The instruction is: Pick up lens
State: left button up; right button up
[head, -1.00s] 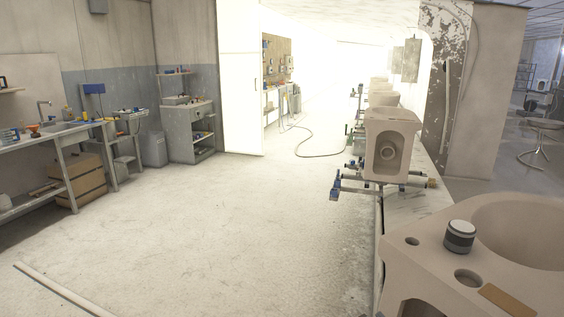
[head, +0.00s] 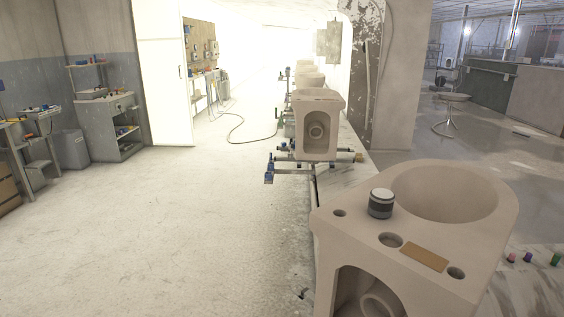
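The head view shows a small round object with a white top and dark grey sides (head: 381,203), which may be the lens. It stands upright on the flat rear deck of a large unglazed beige toilet bowl (head: 335,205) at the lower right. It sits between a small round hole and a larger one, near the bowl's wide oval opening. A flat tan rectangle (head: 424,257) lies on the same deck. Neither of my grippers is in view.
More beige toilet bowls (head: 318,122) stand in a row on a carousel with blue-ended arms. Small coloured items (head: 527,257) lie on a surface at the right edge. A stool (head: 450,112) stands far right. Open floor (head: 170,235) fills the left.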

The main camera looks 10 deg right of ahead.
aim_at(381, 203)
jog(key=u, duration=0.4)
jog(key=k, duration=0.5)
jog(key=u, duration=0.9)
jog(key=i, duration=0.75)
jog(key=z, duration=1)
jog(key=i, duration=1)
jog(key=z, duration=1.05)
